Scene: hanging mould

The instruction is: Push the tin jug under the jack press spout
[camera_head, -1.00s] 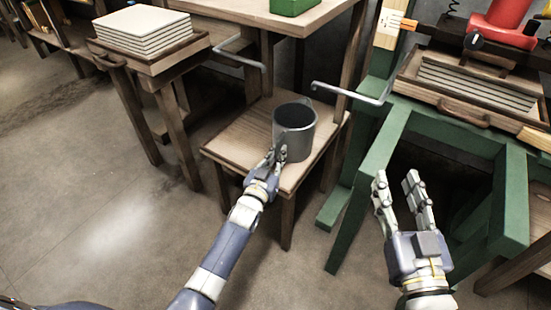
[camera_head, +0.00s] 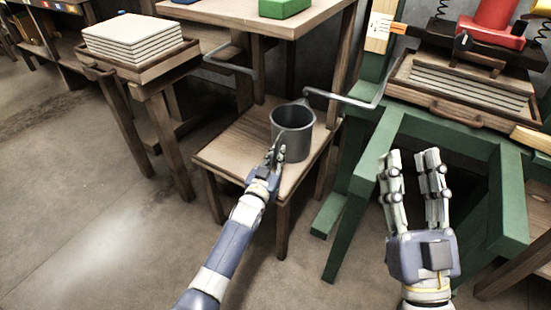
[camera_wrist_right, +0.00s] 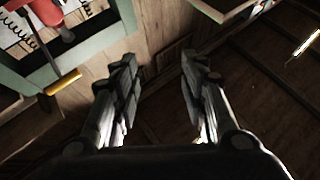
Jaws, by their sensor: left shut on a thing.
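The grey tin jug (camera_head: 294,134) stands upright on a low wooden stand (camera_head: 228,154), towards its right side. My left gripper (camera_head: 275,154) is at the jug's front left side, shut on its handle, which the fingers mostly hide. The jack press (camera_head: 492,30), with its red body, is at the upper right on a green frame (camera_head: 445,137). I cannot make out its spout for certain. My right gripper (camera_head: 412,165) is open and empty in front of the green frame; its two fingers also show apart in the right wrist view (camera_wrist_right: 158,80).
A grey metal bar (camera_head: 350,100) reaches out close to the jug's right rim. Another bar (camera_head: 230,66) is behind the stand. A wooden tray (camera_head: 95,64) of stacked pale sheets is at the upper left. The floor at the left is clear.

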